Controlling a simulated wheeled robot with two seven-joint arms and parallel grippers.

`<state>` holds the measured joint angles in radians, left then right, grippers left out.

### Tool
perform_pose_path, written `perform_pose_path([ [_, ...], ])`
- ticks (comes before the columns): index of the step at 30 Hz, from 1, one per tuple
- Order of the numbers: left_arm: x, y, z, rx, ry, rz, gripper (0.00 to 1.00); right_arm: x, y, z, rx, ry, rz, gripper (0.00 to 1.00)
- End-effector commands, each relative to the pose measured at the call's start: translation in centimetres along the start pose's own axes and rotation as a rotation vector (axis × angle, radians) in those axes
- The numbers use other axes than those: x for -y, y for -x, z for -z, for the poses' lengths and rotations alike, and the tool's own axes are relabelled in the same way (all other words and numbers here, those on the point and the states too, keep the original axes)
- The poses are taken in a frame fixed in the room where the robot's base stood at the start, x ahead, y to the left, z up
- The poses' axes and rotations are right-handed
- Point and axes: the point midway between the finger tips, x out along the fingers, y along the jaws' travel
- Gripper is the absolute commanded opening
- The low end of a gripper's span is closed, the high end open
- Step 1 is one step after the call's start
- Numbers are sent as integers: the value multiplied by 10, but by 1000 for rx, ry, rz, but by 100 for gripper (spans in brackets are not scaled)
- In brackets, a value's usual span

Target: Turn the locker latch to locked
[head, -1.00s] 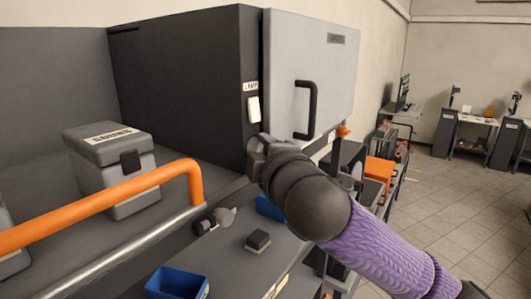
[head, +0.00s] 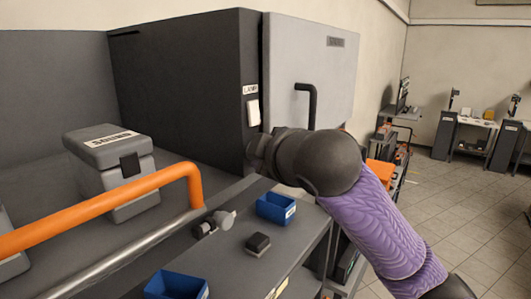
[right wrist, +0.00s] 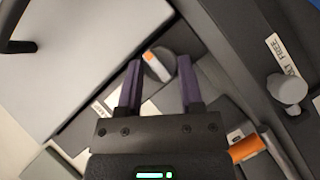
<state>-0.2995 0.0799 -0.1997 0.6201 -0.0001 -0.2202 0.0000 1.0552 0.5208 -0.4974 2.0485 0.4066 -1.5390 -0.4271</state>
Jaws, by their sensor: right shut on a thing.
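The dark locker (head: 185,85) stands at the back left, with a light grey door (head: 290,50) and a black handle (head: 313,92), partly hidden by my arm. In the right wrist view a round grey latch knob (right wrist: 158,68) with an orange mark sits between the two purple fingers. My right gripper (right wrist: 158,84) is shut on this knob. In the head view my right gripper (head: 257,153) is at the locker's lower front corner, and my wrist hides the latch there. My left gripper is not in view.
A white switch (head: 253,112) is on the locker's edge. An orange rail (head: 110,200) crosses the left front. A blue bin (head: 276,208), another blue bin (head: 176,285) and a black block (head: 257,244) sit on the bench below. A second knob (right wrist: 287,89) is right in the wrist view.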

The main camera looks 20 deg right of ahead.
Motion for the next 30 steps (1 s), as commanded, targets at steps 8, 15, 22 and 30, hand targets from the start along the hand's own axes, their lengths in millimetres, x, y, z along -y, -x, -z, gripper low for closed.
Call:
perform_pose_path([
  [8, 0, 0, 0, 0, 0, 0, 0, 0, 0, 0, -1, -2, 0, 0],
  [15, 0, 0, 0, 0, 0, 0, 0, 0, 0, 0, -1, -1, -1, 83],
  [22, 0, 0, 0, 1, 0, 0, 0, 0, 0, 0, -1, -1, -2, 83],
  [30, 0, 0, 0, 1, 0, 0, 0, 1, 0, -1, -5, 85, -62, 83],
])
